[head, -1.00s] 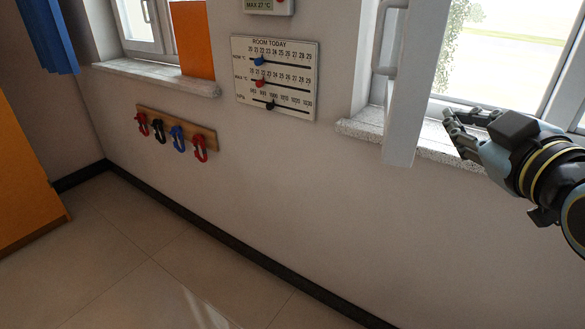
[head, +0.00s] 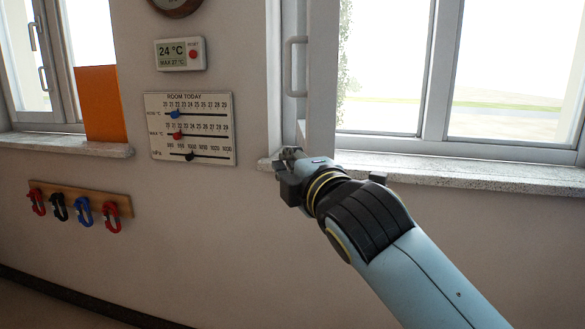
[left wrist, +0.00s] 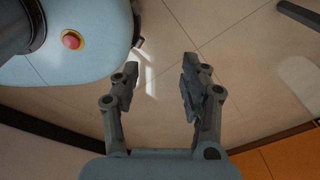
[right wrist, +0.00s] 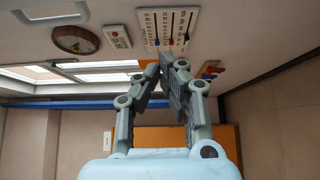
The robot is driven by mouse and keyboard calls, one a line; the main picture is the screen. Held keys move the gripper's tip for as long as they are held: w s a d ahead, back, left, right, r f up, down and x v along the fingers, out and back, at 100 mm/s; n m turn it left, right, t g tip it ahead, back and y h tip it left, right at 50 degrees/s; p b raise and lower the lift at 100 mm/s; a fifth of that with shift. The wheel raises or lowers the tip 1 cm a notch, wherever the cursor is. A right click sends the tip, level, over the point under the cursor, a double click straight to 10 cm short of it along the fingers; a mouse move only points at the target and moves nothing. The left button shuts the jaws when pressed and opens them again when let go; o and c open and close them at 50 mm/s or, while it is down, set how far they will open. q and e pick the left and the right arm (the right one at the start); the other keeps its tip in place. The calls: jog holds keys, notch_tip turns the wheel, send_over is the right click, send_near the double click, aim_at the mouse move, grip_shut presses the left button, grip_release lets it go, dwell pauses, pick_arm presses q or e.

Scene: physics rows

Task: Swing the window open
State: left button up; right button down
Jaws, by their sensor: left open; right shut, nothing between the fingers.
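The window sash (head: 321,75) stands swung out from the wall, nearly edge-on in the head view, with a pale bar handle (head: 293,67) on its left face. The window opening (head: 390,70) to its right is clear and bright. My right gripper (head: 291,154) is shut and empty, at the sash's lower end near the sill; I cannot tell whether it touches the sash. Its closed fingers also show in the right wrist view (right wrist: 166,68). My left gripper (left wrist: 160,78) is open and empty above the floor in the left wrist view and is outside the head view.
A stone sill (head: 450,173) runs under the window. Left of it hang a slider board (head: 190,150), a thermometer display (head: 180,54) and a clock (right wrist: 76,39). A hook rack (head: 80,200) and an orange panel (head: 99,103) are further left. Bare floor shows below.

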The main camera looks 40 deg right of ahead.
pick_arm(q)
jog(key=shift+s+a, duration=0.35)
jog(key=shift+s, duration=0.2)
pick_arm(e)
jog(key=w+d, duration=0.4)
jog(key=d, duration=0.1)
jog(key=shift+w, duration=0.2)
